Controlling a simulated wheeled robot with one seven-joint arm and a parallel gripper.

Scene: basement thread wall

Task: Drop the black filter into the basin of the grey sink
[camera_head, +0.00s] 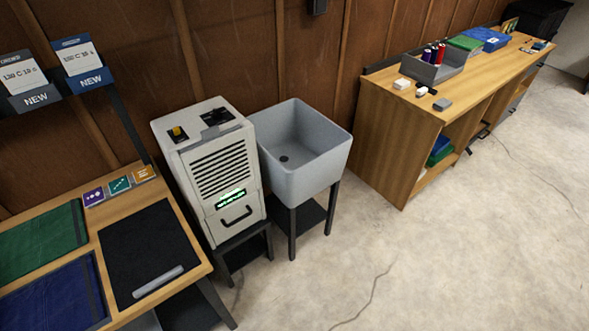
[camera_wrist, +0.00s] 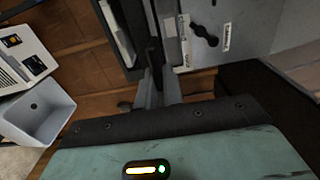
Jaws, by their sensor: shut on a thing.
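The grey sink (camera_head: 296,158) stands against the wooden wall, its open basin facing up with a dark drain in the floor of it. The sink also shows at the left of the wrist view (camera_wrist: 38,110). My gripper (camera_wrist: 160,76) is in the wrist view only, with its fingers shut on a thin dark piece that I take for the black filter (camera_wrist: 153,52). The filter shows mostly edge-on, and its full outline is hard to tell. My gripper and the filter are apart from the sink, which lies off to their left in the wrist view.
A pale dehumidifier (camera_head: 212,170) stands close left of the sink. A workbench with a black mat (camera_head: 148,245) is at the lower left. A wooden bench (camera_head: 405,140) with a grey tray stands to the right. The concrete floor (camera_head: 450,260) in front is clear. A grey panel (camera_wrist: 240,30) is beyond my gripper.

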